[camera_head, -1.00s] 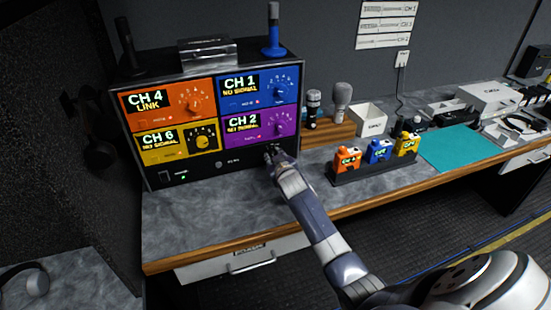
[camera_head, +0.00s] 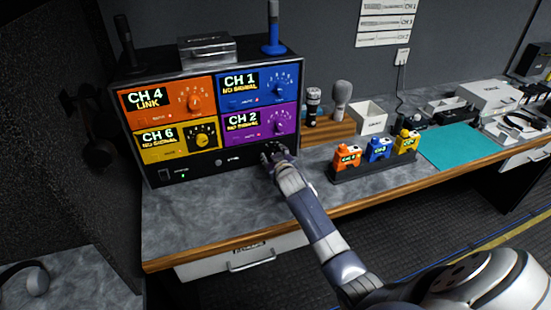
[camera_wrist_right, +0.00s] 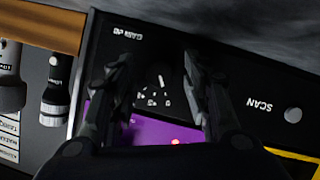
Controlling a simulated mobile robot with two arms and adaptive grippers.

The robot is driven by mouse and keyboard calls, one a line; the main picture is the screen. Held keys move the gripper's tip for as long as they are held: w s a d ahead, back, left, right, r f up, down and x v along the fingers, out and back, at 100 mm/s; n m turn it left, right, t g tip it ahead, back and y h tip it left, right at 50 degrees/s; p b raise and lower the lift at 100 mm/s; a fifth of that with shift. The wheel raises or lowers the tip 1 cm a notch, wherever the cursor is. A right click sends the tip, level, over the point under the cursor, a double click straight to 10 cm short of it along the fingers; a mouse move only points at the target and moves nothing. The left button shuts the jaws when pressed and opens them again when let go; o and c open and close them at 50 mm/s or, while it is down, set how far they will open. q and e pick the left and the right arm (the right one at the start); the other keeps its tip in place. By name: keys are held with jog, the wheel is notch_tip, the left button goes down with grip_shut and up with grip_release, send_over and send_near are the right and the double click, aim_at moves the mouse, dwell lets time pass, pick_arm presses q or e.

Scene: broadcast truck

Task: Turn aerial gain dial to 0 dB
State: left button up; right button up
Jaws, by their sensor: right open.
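The aerial gain dial is a dark knob on the black lower strip of the receiver rack (camera_head: 208,165), at its right end. In the head view my right gripper (camera_head: 273,154) covers it. In the right wrist view the gripper (camera_wrist_right: 157,68) is open, one finger on each side of the "GAIN dB" label and a fan of white scale marks (camera_wrist_right: 155,97). The dial (camera_wrist_right: 158,75) is black on black between the fingers, so its pointer and setting cannot be read. Whether the fingers touch it cannot be told. My left gripper is out of view.
The SCAN button (camera_wrist_right: 293,115) is beside the gripper. Above are the orange CH 4, blue CH 1, yellow CH 6 and purple CH 2 panels (camera_head: 262,123) with knobs. Microphones (camera_head: 313,105) and a rack of coloured packs (camera_head: 375,168) stand to the right. The counter in front is clear.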

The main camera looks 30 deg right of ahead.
jog(key=v, duration=1.2)
jog(key=shift+f, duration=0.1)
dwell(0.4)
